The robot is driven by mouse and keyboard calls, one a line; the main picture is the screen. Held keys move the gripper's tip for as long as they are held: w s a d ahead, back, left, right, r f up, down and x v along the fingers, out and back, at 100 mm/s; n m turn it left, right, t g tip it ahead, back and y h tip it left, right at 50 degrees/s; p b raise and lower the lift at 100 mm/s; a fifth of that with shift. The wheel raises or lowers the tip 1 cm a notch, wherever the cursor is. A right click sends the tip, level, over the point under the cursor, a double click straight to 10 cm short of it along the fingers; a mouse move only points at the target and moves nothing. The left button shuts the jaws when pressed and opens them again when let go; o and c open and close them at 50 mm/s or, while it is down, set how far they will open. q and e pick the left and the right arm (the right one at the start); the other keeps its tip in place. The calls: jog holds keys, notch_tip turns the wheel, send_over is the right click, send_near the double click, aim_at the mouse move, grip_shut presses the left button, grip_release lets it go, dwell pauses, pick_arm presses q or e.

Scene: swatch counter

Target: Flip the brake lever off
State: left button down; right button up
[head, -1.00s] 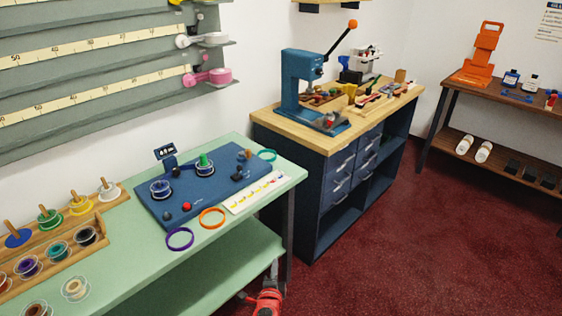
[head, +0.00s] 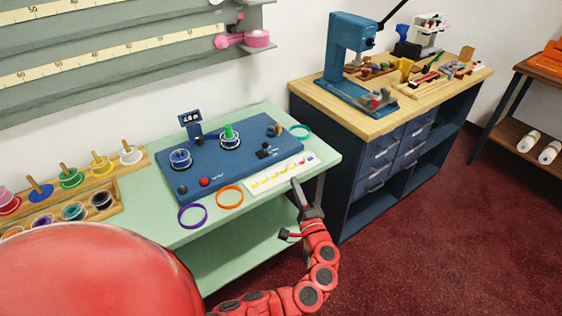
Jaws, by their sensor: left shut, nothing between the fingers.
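The blue winder panel (head: 228,172) lies on the green table. My left gripper (head: 296,186) is shut and empty, just off the table's front edge, in front of and right of the panel. My right gripper is out of view.
A strip card (head: 281,175) lies between panel and table edge. Orange (head: 230,197), purple (head: 192,215) and teal (head: 300,131) rings lie around the panel. A wooden spool rack (head: 132,175) stands left. A blue workbench (head: 375,165) stands to the right.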

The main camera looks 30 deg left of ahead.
aim_at(264, 148)
pick_arm(q)
jog(key=p+x, duration=0.1)
jog(key=x, duration=0.8)
jog(key=shift+r+p, duration=0.15)
jog(key=shift+p, duration=0.15)
jog(key=a, duration=0.2)
jog(key=a+p, duration=0.1)
jog(key=shift+a+r, duration=0.25)
jog(key=shift+r, duration=0.05)
jog(key=shift+a, duration=0.5)
jog(key=shift+r, duration=0.1)
